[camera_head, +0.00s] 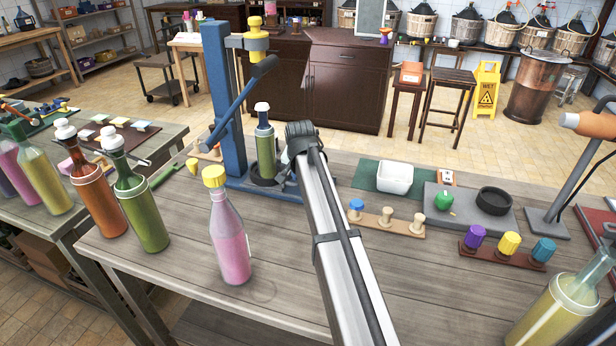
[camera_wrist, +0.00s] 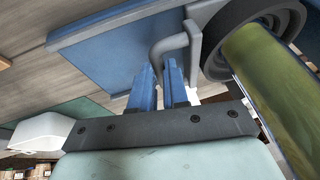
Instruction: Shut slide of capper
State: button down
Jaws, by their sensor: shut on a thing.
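The blue capper (camera_head: 217,90) stands on the bench, with a lever (camera_head: 243,98) and a yellow head (camera_head: 256,40). A green bottle (camera_head: 265,150) with a white top stands upright at the capper's dark ring (camera_head: 262,181), below the head. In the wrist view the bottle (camera_wrist: 275,95) is right of my gripper, beside the dark ring (camera_wrist: 240,30). My gripper (camera_wrist: 160,85) is shut on the slide's grey bent handle (camera_wrist: 175,45), low over the blue base (camera_wrist: 110,52). The head view hides my fingers behind my arm.
A pink bottle with a yellow cap (camera_head: 230,240) stands at the front left. A stopper rack (camera_head: 385,222), a white tub (camera_head: 395,177) and a grey plate (camera_head: 470,205) lie right of my arm. More bottles (camera_head: 140,205) stand at the left.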

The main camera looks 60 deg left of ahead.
jog(key=c, duration=1.1)
grip_release()
jog(key=v, duration=1.4)
jog(key=shift+w, duration=0.15)
